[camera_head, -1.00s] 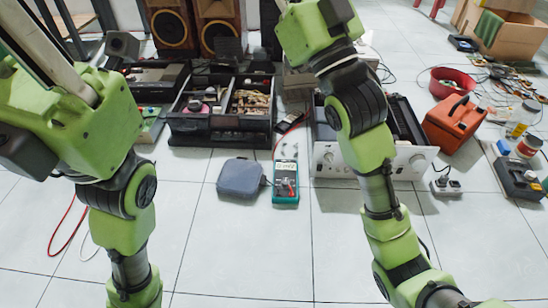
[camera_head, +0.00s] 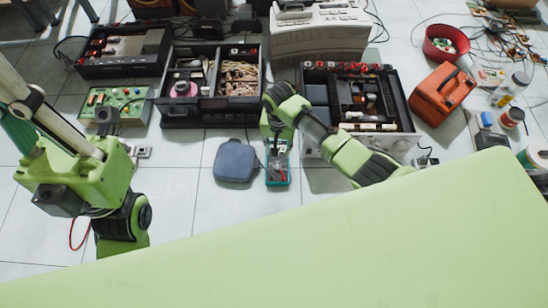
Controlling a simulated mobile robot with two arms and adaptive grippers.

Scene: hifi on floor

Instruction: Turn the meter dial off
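The teal meter (camera_head: 279,179) lies on the tiled floor near the middle of the head view, with a red lead across its front. My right arm comes in from the right, and its end (camera_head: 275,138) is over the meter's upper part. The fingers there are small and dark, so I cannot tell whether they touch the meter or how wide they are. The dial is too small and covered to read its setting. My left arm is bent at the left, away from the meter, and I cannot see its fingertips.
A blue-grey pouch (camera_head: 234,160) lies just left of the meter. An opened hifi unit (camera_head: 397,142) is to its right. A divided black box (camera_head: 216,112) and a white machine (camera_head: 318,38) are behind. An orange box (camera_head: 441,93) and red bowl (camera_head: 446,43) lie at right.

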